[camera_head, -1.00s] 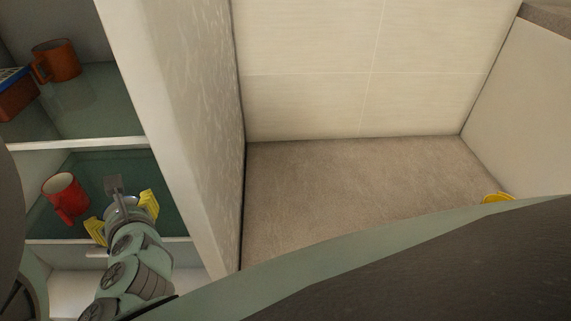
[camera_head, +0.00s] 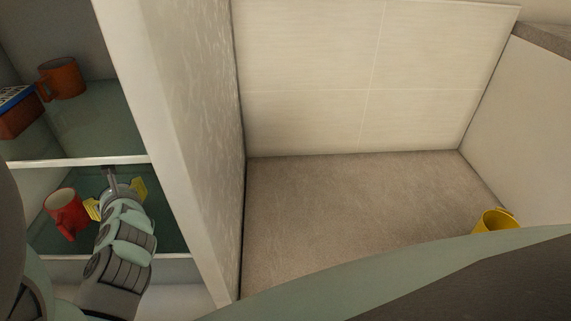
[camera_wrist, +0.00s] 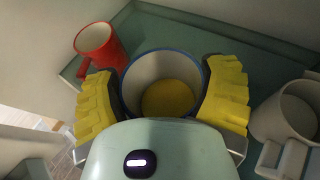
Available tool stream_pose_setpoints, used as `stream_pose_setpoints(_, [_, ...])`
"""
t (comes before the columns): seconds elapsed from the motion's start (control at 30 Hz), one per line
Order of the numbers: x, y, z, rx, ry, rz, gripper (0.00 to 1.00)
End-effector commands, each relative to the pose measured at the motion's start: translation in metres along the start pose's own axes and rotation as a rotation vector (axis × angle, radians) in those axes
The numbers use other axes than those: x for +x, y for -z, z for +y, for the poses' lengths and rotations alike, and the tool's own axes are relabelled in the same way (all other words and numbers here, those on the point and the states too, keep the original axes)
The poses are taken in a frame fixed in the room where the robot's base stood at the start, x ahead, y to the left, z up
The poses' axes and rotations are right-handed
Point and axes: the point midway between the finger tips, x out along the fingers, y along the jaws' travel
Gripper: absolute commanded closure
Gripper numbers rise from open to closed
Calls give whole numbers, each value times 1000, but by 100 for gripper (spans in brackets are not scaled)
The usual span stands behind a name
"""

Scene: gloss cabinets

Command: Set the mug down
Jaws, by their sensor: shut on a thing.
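The mug (camera_wrist: 160,70) between my fingers has a blue rim, a pale inner wall and a yellow inner bottom. In the wrist view I look down into its opening. My gripper (camera_wrist: 163,95) is shut on it, with a yellow finger pad on each side. In the head view my gripper (camera_head: 117,198) is inside the lower cabinet compartment, over the glassy green shelf (camera_head: 170,228). The held mug is mostly hidden there by my arm. I cannot tell whether its base touches the shelf.
A red mug (camera_head: 64,211) stands left of my gripper, also in the wrist view (camera_wrist: 98,45). A grey mug (camera_wrist: 287,117) is close on the right. An orange mug (camera_head: 63,78) is above. A yellow mug (camera_head: 494,221) is on the counter (camera_head: 330,210). A cabinet side wall (camera_head: 190,120) borders right.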

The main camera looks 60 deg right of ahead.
Motion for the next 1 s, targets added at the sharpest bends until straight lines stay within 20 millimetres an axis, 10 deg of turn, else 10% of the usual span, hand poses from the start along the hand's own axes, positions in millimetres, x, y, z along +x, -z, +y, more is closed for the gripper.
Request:
stream_pose_setpoints(0.53, [39,-14,-4,0,4,-2,68])
stream_pose_setpoints(1.0, [52,20,-4,0,4,-3,68])
